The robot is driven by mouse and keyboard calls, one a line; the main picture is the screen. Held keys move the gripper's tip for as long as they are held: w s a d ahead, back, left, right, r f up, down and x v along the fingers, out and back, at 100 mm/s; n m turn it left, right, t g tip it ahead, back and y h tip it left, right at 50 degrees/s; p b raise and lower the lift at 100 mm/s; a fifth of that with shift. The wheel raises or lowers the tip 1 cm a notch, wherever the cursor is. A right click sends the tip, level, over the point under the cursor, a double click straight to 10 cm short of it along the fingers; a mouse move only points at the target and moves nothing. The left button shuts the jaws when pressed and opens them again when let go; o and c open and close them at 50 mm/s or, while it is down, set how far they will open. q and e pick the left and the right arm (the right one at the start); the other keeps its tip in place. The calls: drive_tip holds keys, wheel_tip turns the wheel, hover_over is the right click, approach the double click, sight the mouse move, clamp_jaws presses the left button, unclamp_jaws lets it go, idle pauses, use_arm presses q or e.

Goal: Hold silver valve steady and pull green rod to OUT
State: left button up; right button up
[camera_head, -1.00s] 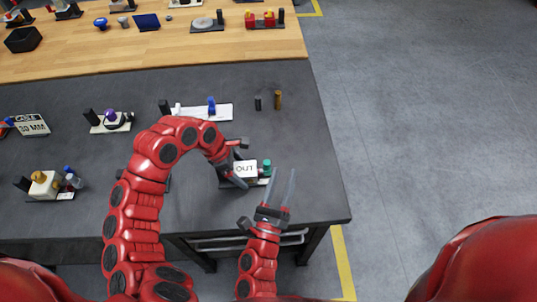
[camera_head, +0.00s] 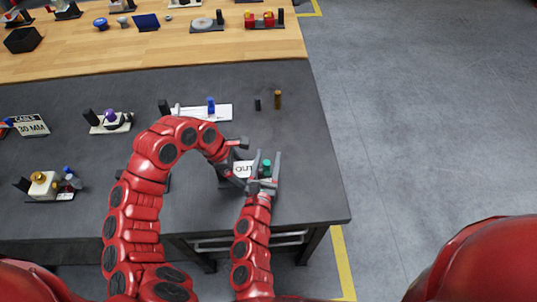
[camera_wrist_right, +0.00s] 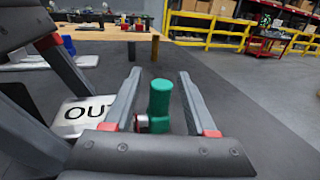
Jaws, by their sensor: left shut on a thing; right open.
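The green rod (camera_head: 267,167) stands upright near the table's front right edge, beside a white plate marked OUT (camera_head: 242,170). My right gripper (camera_head: 267,154) is open, with a finger on each side of the rod. In the right wrist view the green rod (camera_wrist_right: 160,100) stands between the two spread fingers (camera_wrist_right: 159,74), with a small red and silver piece at its side. My left gripper (camera_head: 246,180) is shut at the left of the rod, by the OUT plate. It covers the silver valve, which I cannot make out clearly.
A small black post (camera_head: 257,104) and a brown post (camera_head: 277,100) stand behind on the dark table (camera_head: 300,140). A white plate with a blue piece (camera_head: 211,106) lies further left. The table's right edge is close; open floor lies beyond.

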drive_tip(key=shift+w+d, duration=0.2)
drive_tip(key=shift+w, duration=0.4)
clamp_jaws()
idle(1.1)
